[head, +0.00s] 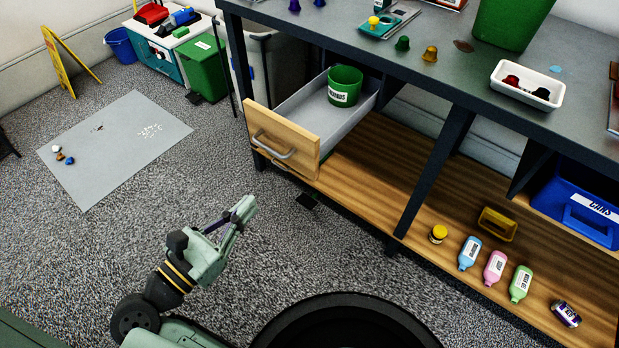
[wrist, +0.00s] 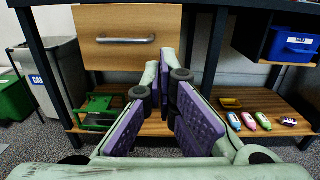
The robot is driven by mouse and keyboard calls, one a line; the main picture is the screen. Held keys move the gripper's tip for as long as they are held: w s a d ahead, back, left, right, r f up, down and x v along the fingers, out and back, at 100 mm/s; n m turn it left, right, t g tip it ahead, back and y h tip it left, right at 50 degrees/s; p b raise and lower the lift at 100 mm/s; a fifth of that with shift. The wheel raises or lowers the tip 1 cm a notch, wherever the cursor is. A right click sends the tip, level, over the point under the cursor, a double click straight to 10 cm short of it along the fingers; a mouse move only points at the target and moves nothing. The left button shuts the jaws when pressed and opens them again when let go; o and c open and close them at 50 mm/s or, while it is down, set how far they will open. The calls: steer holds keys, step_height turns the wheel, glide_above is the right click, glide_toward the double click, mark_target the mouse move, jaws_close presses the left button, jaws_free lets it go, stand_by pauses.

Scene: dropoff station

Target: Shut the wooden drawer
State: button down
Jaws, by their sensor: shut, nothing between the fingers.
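The wooden drawer (head: 290,143) stands pulled out from under the workbench in the head view. It has a light wooden front, a curved metal handle and a grey tray. A green labelled cup (head: 345,86) stands inside it near the back. In the wrist view the drawer's front (wrist: 112,28) is at upper left, with its handle (wrist: 125,40) across the middle. My gripper (head: 246,208) is shut and empty, apart from the drawer, in front of it and lower in the head view. Its purple-padded fingers (wrist: 167,72) show in the wrist view, to the right of and below the handle.
The bench's dark leg (head: 430,175) and wooden lower shelf (head: 375,165) are right of the drawer. A grey mat (head: 115,150) lies at left. Carpet in front of the drawer is mostly clear.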

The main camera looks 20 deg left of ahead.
steer(key=p, duration=0.4)
glide_toward(303, 159)
steer(key=x, duration=0.5)
steer(key=shift+w+d+r, duration=0.25)
steer(key=shift+w+r, duration=0.05)
steer(key=shift+w+d+f, duration=0.1)
steer(key=shift+w+d, duration=0.1)
steer(key=shift+w, duration=0.4)
steer(key=shift+w, duration=0.1)
